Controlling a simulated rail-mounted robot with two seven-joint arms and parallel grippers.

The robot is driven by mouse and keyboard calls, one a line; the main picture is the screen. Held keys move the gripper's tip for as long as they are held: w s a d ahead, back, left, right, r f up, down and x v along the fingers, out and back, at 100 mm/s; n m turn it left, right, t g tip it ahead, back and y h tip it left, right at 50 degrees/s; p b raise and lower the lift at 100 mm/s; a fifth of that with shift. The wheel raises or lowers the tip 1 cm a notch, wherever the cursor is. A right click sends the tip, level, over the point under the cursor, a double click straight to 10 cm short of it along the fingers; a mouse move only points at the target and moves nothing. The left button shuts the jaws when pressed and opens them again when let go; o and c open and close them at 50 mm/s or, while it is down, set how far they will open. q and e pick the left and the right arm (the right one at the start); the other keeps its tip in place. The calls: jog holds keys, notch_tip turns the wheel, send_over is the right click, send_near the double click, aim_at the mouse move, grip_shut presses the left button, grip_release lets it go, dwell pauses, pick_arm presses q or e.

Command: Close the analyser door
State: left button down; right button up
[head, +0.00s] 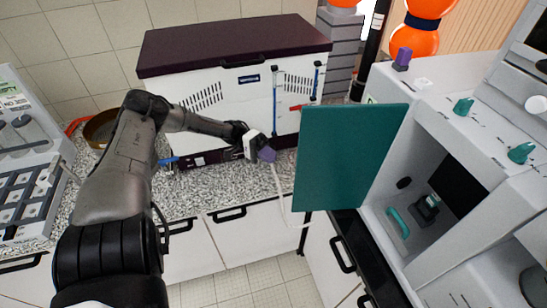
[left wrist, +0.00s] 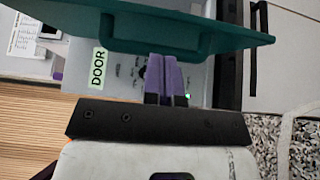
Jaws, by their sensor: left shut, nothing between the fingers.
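The analyser (head: 480,95) is a white cabinet at the right of the head view. Its teal door (head: 350,155) stands open, swung out to the left, so the dark chamber and a teal handle-shaped part inside show. My left gripper (head: 267,154) has purple fingers and is just left of the door's free edge. In the left wrist view its fingers (left wrist: 167,78) are pressed together with nothing between them. The door (left wrist: 200,32) spans the top there, its edge close to the fingertips; I cannot tell whether they touch. My right gripper is not in view.
A white box-shaped unit with a dark lid (head: 235,45) stands behind my gripper on the speckled counter (head: 200,190). A green DOOR label (left wrist: 98,68) shows in the left wrist view. A rack (head: 30,190) stands at far left. Floor shows below the counter.

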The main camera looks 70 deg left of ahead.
pick_arm(q)
jog(key=x, duration=0.8)
jog(key=shift+p, duration=0.4)
